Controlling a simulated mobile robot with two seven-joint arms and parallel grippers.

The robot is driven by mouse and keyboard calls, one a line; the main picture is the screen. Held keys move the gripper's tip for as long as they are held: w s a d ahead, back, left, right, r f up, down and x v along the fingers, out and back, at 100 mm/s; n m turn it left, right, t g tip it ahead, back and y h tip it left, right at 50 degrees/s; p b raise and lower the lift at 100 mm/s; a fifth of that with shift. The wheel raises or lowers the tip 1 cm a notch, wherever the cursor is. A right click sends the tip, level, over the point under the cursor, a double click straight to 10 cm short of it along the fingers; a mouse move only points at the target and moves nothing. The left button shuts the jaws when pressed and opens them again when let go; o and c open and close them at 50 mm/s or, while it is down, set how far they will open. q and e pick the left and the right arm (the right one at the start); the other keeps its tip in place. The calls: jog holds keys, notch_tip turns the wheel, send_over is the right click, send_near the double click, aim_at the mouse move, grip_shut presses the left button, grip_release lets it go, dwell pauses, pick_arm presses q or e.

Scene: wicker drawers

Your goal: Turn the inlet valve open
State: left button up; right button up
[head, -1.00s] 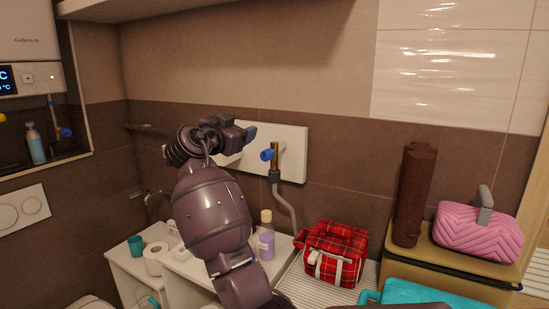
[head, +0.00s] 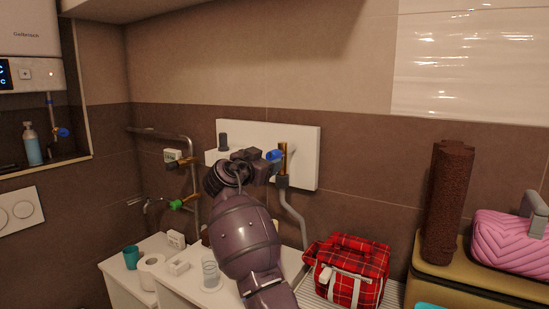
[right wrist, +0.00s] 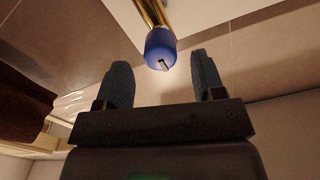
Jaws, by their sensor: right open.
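A valve with a blue handle (head: 274,155) sits on a vertical brass pipe (head: 284,158) in front of a white wall panel. My right gripper (head: 265,158) is right at the left side of this handle, with its fingers pointing toward it. In the right wrist view the gripper (right wrist: 163,75) is open, and the blue knob (right wrist: 160,50) lies just ahead of the gap between the fingertips, not clamped. The brass pipe (right wrist: 153,12) runs up behind the knob. A green-handled valve (head: 176,204) is on the pipework further left. My left gripper is not in view.
A grey hose (head: 294,212) hangs below the brass pipe. A red plaid bag (head: 348,268) stands to the lower right, with a brown roll (head: 447,200) and pink bag (head: 508,236) beyond. A glass (head: 210,272) and toilet roll (head: 151,264) stand on the white counter. Another blue valve (head: 62,132) is under the boiler.

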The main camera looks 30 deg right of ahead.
aim_at(270, 158)
jog(key=x, duration=0.3)
jog(key=shift+w+d, duration=0.2)
jog(key=shift+d, duration=0.15)
jog(key=shift+w+d, duration=0.35)
jog(key=shift+d, duration=0.15)
jog(key=shift+c, duration=0.2)
jog(key=c, duration=0.9)
